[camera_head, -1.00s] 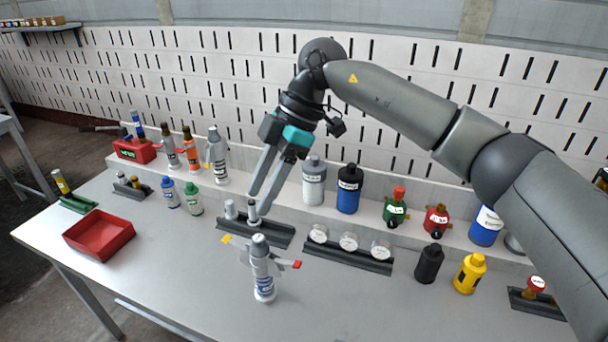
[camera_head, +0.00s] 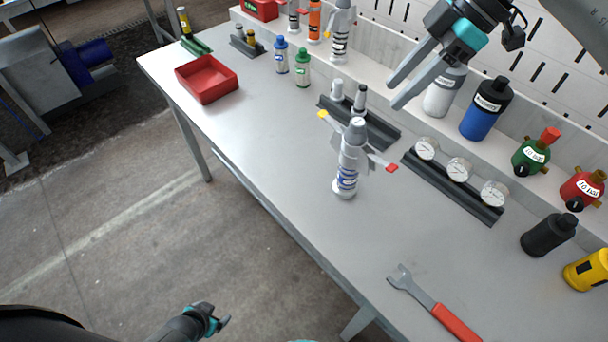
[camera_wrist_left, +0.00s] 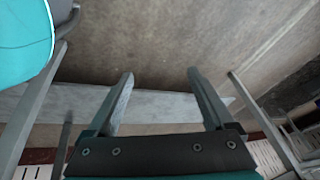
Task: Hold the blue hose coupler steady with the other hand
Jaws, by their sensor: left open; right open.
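A grey-white coupler with blue markings (camera_head: 347,180) stands upright on the workbench, with a yellow-tipped lever on one side and a red-tipped one on the other. I take it for the blue hose coupler; its body is mostly grey. My right gripper (camera_head: 395,93) is open and empty, above and behind it near the black rack, apart from the coupler. My left gripper (camera_head: 222,322) is low at the picture's bottom, off the bench's front edge and far from the coupler. In the left wrist view its fingers (camera_wrist_left: 160,80) are spread with nothing between them.
The bench (camera_head: 270,150) is bare left of the coupler. A black rack with two small fittings (camera_head: 385,131) and a gauge rack (camera_head: 470,195) stand behind. A red-handled wrench (camera_head: 435,305) lies at front right. A red tray (camera_head: 207,80) sits at far left.

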